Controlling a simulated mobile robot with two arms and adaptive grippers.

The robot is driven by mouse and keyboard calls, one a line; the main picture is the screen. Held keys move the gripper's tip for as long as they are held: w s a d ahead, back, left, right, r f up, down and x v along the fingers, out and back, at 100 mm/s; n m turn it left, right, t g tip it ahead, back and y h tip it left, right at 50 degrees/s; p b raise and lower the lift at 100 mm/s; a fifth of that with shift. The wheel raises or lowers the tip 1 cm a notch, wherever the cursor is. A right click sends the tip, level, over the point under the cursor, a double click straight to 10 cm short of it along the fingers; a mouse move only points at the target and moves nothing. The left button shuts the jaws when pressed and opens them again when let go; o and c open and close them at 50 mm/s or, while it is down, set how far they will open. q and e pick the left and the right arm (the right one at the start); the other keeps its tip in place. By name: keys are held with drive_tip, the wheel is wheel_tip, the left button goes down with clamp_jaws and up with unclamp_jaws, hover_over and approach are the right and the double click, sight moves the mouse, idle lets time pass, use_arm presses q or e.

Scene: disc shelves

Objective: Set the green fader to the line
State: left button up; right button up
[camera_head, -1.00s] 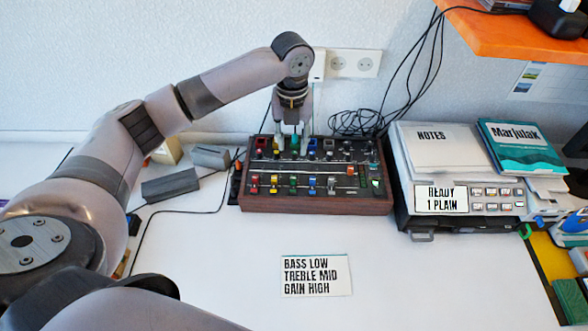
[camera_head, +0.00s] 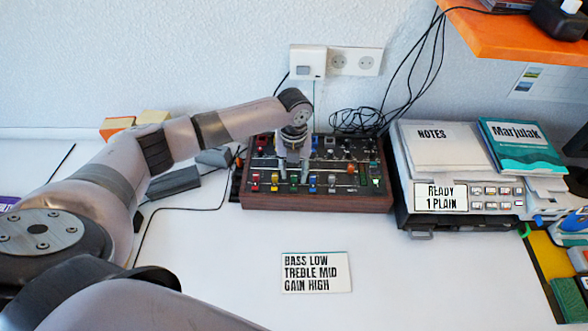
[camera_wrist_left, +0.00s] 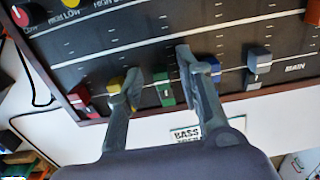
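The green fader (camera_head: 294,180) is in the near row of faders on the mixing desk (camera_head: 315,202). It also shows in the left wrist view (camera_wrist_left: 164,92), close to the panel's near edge. A long white line (camera_wrist_left: 165,39) crosses the panel on the far side of the fader, which stands apart from it. My left gripper (camera_head: 293,172) is over the near row. In the wrist view its two fingers (camera_wrist_left: 158,63) are spread, one on each side of the green fader, with visible gaps. My right gripper is in no view.
A yellow fader (camera_wrist_left: 115,86) is beside the left finger and a blue fader (camera_wrist_left: 213,70) beside the right one. Red and grey faders stand farther out. A printer (camera_head: 460,205) is right of the desk. A card (camera_head: 316,273) lies on clear white table in front.

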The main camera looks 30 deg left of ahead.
use_arm(q)
drive_tip(key=shift+c, duration=0.5)
clamp_jaws()
